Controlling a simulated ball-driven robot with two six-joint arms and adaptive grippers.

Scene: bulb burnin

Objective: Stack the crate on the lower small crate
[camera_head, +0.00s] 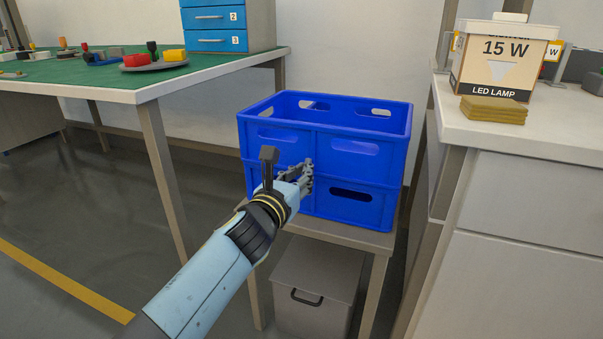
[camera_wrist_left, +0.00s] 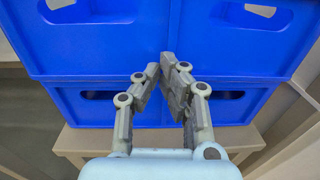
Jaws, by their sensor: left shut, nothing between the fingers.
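A blue crate (camera_head: 357,147) sits squarely on top of a lower blue crate (camera_head: 352,204), on a small low table (camera_head: 345,234). Both have slots in their walls. In the left wrist view the upper crate (camera_wrist_left: 110,44) and the lower crate (camera_wrist_left: 80,110) show a seam between them. My left gripper (camera_head: 306,176) is shut and empty in front of the stack's near face. In the left wrist view its fingers (camera_wrist_left: 166,75) come together near the seam; I cannot tell whether they touch the crate. The inside of the lower crate is hidden. My right gripper is not in view.
A grey box (camera_head: 318,284) with a handle stands under the small table. A green-topped bench (camera_head: 100,68) with small parts is at the left. A white counter (camera_head: 540,133) with an LED lamp box (camera_head: 500,62) is close at the right. Open floor lies left.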

